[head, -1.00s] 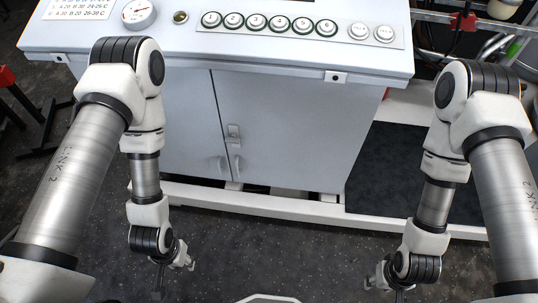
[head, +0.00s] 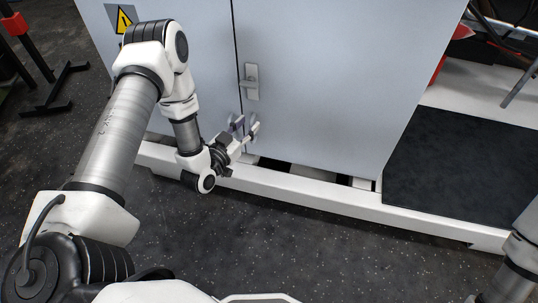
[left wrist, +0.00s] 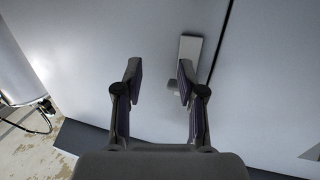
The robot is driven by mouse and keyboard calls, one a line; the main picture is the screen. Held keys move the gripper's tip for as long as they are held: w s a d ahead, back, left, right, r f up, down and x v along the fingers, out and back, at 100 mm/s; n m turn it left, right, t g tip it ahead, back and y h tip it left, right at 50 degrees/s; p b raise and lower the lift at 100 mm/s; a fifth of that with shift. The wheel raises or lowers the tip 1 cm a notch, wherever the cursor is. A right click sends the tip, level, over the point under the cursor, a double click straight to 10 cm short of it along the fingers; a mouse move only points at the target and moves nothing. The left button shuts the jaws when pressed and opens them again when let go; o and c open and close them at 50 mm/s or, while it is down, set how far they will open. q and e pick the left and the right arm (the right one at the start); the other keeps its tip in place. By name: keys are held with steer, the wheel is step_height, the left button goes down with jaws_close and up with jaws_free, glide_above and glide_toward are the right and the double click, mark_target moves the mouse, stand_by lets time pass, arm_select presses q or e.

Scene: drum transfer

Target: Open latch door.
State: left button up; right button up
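A grey-white cabinet with two doors stands in front of me in the head view. The latch (head: 251,82), a small metal plate with a lever, sits on the right door (head: 330,80), just right of the seam. My left gripper (head: 247,126) is open and empty, close to the doors and a little below the latch. In the left wrist view its two fingers (left wrist: 160,75) are spread apart, and a metal latch plate (left wrist: 192,46) shows partly behind the right finger. My right gripper is out of view.
A white base rail (head: 300,200) runs along the cabinet's foot. A dark mat (head: 460,170) lies at the right. A black stand (head: 50,90) is on the floor at the left. The dark speckled floor before the cabinet is clear.

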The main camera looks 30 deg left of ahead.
arm_select(q)
steer(key=a+f+n+y+b, duration=0.1)
steer(key=a+f+b, duration=0.3)
steer(key=f+b, duration=0.55)
steer(key=b, duration=0.2)
glide_above(252, 142)
steer(key=shift+w+a+f, duration=0.1)
steer(key=shift+a+f, duration=0.05)
steer(key=shift+f, duration=0.6)
steer(key=shift+w+r, duration=0.1)
steer(key=shift+w, duration=0.15)
jaws_close()
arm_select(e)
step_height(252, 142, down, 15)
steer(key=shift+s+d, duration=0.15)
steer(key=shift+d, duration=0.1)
